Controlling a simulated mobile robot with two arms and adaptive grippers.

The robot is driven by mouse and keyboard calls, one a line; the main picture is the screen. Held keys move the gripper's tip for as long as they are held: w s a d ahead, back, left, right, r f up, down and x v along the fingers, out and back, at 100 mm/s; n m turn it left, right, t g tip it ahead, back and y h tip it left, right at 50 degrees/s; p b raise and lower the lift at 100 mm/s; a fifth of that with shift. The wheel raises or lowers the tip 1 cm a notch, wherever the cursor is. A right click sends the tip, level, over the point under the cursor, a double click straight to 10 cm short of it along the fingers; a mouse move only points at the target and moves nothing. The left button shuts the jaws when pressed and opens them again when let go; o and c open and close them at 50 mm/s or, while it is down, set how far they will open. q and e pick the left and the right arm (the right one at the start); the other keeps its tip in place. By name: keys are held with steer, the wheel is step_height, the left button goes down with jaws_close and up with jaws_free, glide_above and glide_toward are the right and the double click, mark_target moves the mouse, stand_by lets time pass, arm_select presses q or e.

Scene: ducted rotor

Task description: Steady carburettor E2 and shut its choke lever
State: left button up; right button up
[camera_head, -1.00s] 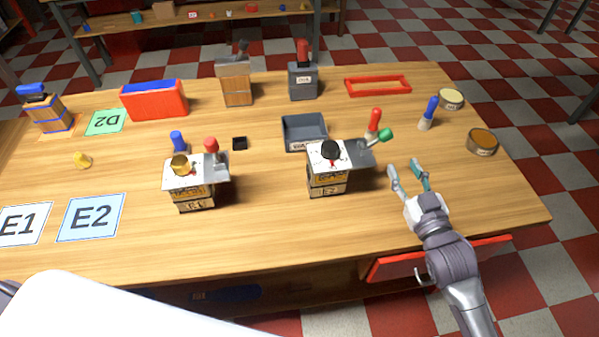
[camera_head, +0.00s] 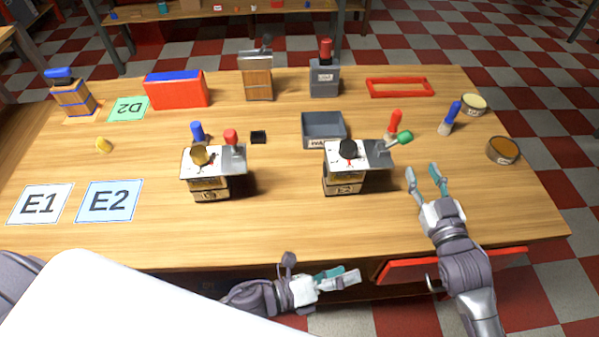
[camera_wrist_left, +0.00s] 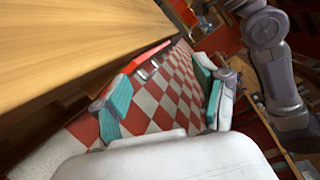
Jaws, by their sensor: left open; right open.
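A block-shaped carburettor (camera_head: 342,180) with a pale top, black cap and side plate stands upright right of the table's middle; its small front label looked like E2 earlier. A green-knobbed lever (camera_head: 400,139) sticks out to its upper right. Another carburettor (camera_head: 208,187) with a gold cap and a red knob stands to its left. My right gripper (camera_head: 427,174) is open and empty, over the table just right of the black-capped carburettor, apart from it. My left gripper (camera_head: 340,276) is open and empty, in front of the table's front edge; its spread fingers also show in the left wrist view (camera_wrist_left: 165,100).
A grey tray (camera_head: 323,143) sits behind the black-capped carburettor, with a red handle (camera_head: 395,122) near it. An E2 card (camera_head: 110,201) and an E1 card (camera_head: 40,204) lie at left. A red drawer (camera_head: 400,271) stands open below my right arm.

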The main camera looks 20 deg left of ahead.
arm_select(q)
steer(key=w+a+r+m, duration=0.2)
steer(key=w+r+m, duration=0.2)
steer(key=m+t+y, duration=0.2)
steer(key=m+t, duration=0.2)
steer(key=m, duration=0.2)
glide_toward(341, 153)
steer(key=x, duration=1.2)
steer(key=shift+w+d, duration=0.1)
steer(key=shift+w, duration=0.05)
jaws_close()
steer(key=shift+f, duration=0.1)
